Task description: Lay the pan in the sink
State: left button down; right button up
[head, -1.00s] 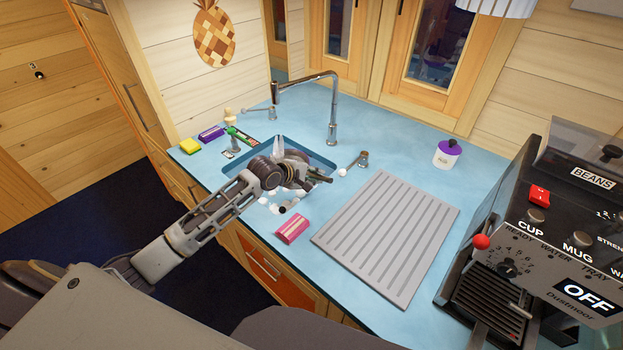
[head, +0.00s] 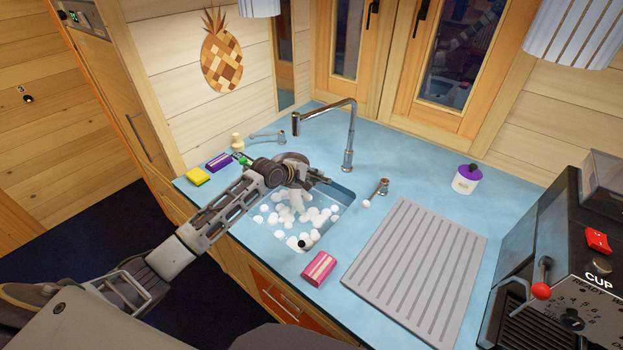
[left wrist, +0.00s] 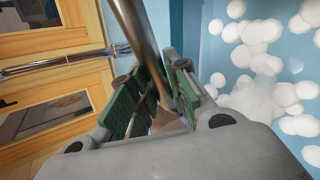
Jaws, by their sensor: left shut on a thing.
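The sink (head: 333,212) is set in the blue counter and holds many white foam balls. My left gripper (head: 322,180) is over its back part, near the tap. In the left wrist view my left gripper (left wrist: 160,100) is shut on a slim brownish metal bar (left wrist: 137,30), which looks like the handle of the pan. The pan's body cannot be made out; it is hidden behind the gripper, under the foam or out of view. A small dark round thing (head: 301,244) shows at the sink's front edge. My right gripper is not in view.
A pink box (head: 319,268) lies in front. A grey ribbed drainer (head: 415,270) lies right, a coffee machine beyond. A yellow sponge (head: 198,177) lies left.

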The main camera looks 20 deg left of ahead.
pick_arm(q)
jog(key=shift+w+d+r, duration=0.1)
jog(key=shift+r, duration=0.15)
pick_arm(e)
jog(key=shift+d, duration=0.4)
